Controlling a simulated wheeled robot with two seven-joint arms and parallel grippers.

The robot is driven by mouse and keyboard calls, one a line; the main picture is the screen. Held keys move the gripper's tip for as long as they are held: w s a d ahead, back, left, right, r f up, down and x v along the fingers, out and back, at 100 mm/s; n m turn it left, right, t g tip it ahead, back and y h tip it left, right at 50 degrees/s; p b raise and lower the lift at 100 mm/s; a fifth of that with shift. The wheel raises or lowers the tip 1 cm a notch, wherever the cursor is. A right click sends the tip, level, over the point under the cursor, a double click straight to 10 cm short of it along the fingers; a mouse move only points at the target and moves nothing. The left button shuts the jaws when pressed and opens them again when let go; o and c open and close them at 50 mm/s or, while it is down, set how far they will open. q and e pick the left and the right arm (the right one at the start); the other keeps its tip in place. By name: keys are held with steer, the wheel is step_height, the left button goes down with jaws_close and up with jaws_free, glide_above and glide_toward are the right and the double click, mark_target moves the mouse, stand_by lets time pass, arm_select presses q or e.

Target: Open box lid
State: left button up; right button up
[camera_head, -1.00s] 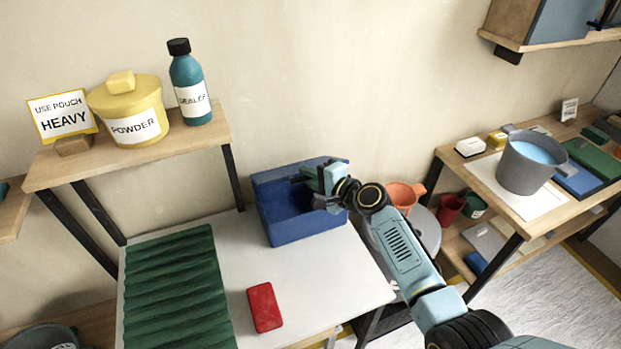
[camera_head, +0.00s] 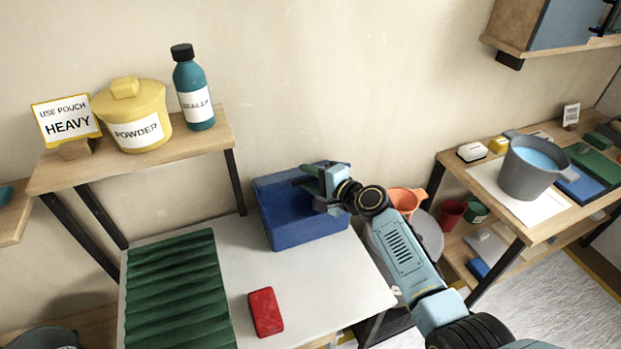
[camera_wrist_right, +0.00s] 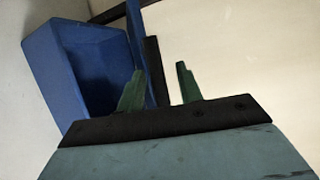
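A blue box (camera_head: 306,228) stands at the back of the white table, and it also shows in the right wrist view (camera_wrist_right: 60,75). Its dark inside is visible, with a blue panel standing up along its back that looks like the raised lid. My right gripper (camera_head: 308,178) is at the box's upper right, beside that panel. In the right wrist view its two green fingers (camera_wrist_right: 160,80) are spread apart. The panel's edge and a dark strip show near the left finger; I cannot tell whether they touch. My left gripper is out of view.
A red block (camera_head: 266,312) and a green ridged pad (camera_head: 175,290) lie on the white table (camera_head: 335,275). A shelf at left holds a yellow powder pot (camera_head: 135,112), a teal bottle (camera_head: 193,85) and a sign. An orange container (camera_head: 405,200) stands right of the table.

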steer(key=shift+s+d+r, duration=0.1)
steer(key=shift+s+d, duration=0.3)
steer(key=p+v, duration=0.1)
steer(key=v, duration=1.1)
steer(key=shift+p, duration=0.3)
steer(key=shift+s+r, duration=0.1)
steer(key=shift+s, duration=0.05)
